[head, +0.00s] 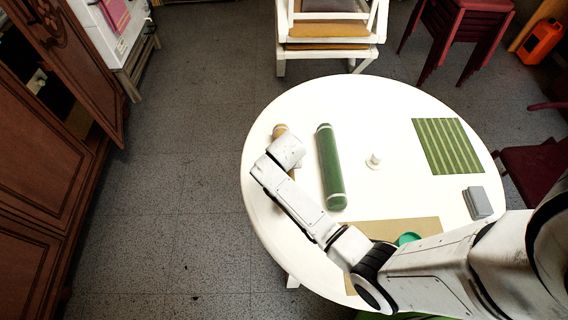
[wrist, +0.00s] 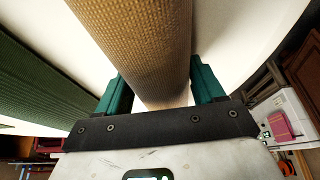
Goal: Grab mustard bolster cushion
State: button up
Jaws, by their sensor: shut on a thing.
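The mustard bolster cushion (wrist: 140,45) fills the middle of the wrist view, between the two teal fingers of my gripper (wrist: 158,88). My gripper is shut on it, with one finger on each side. In the head view only a small end of the mustard cushion (head: 279,130) shows at the left of the round table; my arm hides most of it. My gripper's fingers are hidden in the head view. I cannot tell whether the cushion is lifted off the table.
A green bolster (head: 331,168) lies just right of the mustard one on the white round table (head: 385,110). A small white object (head: 374,161), a green striped mat (head: 448,146), a grey box (head: 478,203) and a tan mat (head: 405,228) are also there. A wooden cabinet (head: 40,180) stands left.

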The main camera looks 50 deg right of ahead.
jog(key=shift+c, duration=0.5)
